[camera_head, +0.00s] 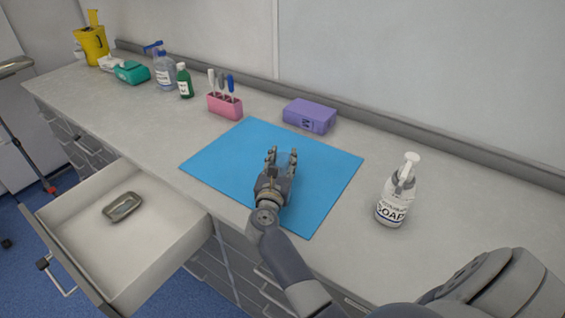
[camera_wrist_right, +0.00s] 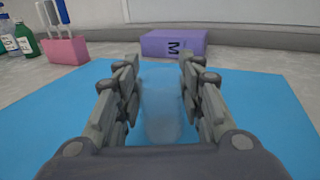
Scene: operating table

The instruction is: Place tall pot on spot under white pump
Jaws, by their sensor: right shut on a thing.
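My right gripper (camera_head: 281,155) is over the blue mat, its fingers pointing toward the wall. In the right wrist view my right gripper (camera_wrist_right: 160,66) is shut on a clear, see-through tall pot (camera_wrist_right: 161,108) standing between the fingers. The pot is faint, and I cannot tell whether its base touches the mat. In the head view it barely shows. The white pump (camera_head: 410,162) tops a clear soap bottle (camera_head: 391,208) standing on the counter to the right of the mat. No marked spot shows under its spout. My left gripper is not in view.
The blue mat (camera_head: 217,160) lies on the counter (camera_head: 345,228). A purple box (camera_head: 310,116) and a pink holder with pens (camera_head: 225,106) stand behind it. Several bottles are at the back left. An open drawer (camera_head: 160,240) holds a small metal dish (camera_head: 123,206). Counter between mat and soap is clear.

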